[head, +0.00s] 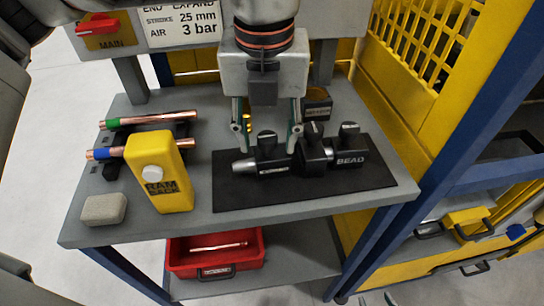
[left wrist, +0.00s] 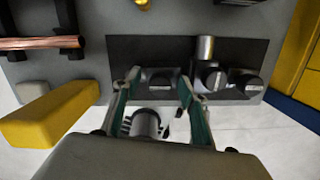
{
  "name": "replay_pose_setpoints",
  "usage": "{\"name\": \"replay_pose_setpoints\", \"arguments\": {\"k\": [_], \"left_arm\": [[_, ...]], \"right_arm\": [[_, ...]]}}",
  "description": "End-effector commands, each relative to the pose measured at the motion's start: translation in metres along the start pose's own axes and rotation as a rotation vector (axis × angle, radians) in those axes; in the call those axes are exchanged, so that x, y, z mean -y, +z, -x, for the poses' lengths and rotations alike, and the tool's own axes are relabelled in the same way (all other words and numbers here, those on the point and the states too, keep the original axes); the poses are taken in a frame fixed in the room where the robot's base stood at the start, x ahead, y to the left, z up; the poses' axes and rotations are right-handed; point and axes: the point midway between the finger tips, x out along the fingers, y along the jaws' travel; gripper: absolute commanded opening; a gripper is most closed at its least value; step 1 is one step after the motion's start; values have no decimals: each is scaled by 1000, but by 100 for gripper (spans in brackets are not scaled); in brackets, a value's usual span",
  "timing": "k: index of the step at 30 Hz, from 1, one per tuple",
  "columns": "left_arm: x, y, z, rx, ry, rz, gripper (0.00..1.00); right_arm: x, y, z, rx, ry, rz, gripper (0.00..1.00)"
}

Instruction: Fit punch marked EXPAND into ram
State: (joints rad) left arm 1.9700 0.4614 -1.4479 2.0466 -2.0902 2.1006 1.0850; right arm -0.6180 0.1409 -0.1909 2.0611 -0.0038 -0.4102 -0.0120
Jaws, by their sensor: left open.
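My left gripper (head: 268,128) hangs over the black mat, with its fingers open on either side of the leftmost punch's dark knob. The wrist view shows the open fingers (left wrist: 160,86) around that knob. This punch (head: 272,168) lies on the mat with its silver nose toward the left. Its small label seems to read EXPAND. A middle punch (head: 313,158) and one marked BEAD (head: 351,160) lie to its right. I cannot make out the ram in either view. What seem to be my right fingertips (head: 376,299) show at the bottom edge, mostly cut off.
A yellow RAM BACK block (head: 172,197) stands left of the mat (head: 240,198). Copper tubes (head: 152,120) rest on black supports behind it. A grey block (head: 103,209) lies at the front left. A red bin (head: 190,265) sits below. A yellow panel (head: 400,90) rises at the right.

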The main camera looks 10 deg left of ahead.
Motion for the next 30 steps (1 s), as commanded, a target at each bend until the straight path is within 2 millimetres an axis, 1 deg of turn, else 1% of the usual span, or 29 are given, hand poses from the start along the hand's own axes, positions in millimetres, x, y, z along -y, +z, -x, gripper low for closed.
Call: {"name": "replay_pose_setpoints", "arguments": {"k": [1, 6, 7, 8, 9, 11, 12, 23, 26, 30], "left_arm": [[0, 0, -3, 0, 0, 0, 42], [0, 0, -2, 3, -1, 0, 42], [0, 0, -2, 3, -1, 0, 40], [0, 0, -2, 2, -1, 0, 32], [0, 0, -2, 2, -1, 0, 22], [0, 0, -2, 2, -1, 0, 6], [0, 0, -2, 2, -1, 0, 0], [0, 1, 0, 4, -2, 1, 0], [0, 2, 6, 6, -3, 1, 0], [0, 4, 25, 10, -4, 2, 0]], "right_arm": [[-1, -2, 0, -3, 2, 1, 40], [-2, -5, 0, -8, 4, 2, 40], [-2, -5, 0, -8, 4, 2, 40], [-2, -4, 0, -8, 4, 2, 40], [-2, -4, -1, -7, 4, 2, 40], [-2, -3, -1, -6, 3, 2, 40], [-2, -3, -1, -5, 3, 2, 40], [-2, 0, -1, -1, 2, 1, 40], [-2, -2, -1, -3, 3, 1, 40], [-3, -6, 0, -9, 4, 0, 40]]}}
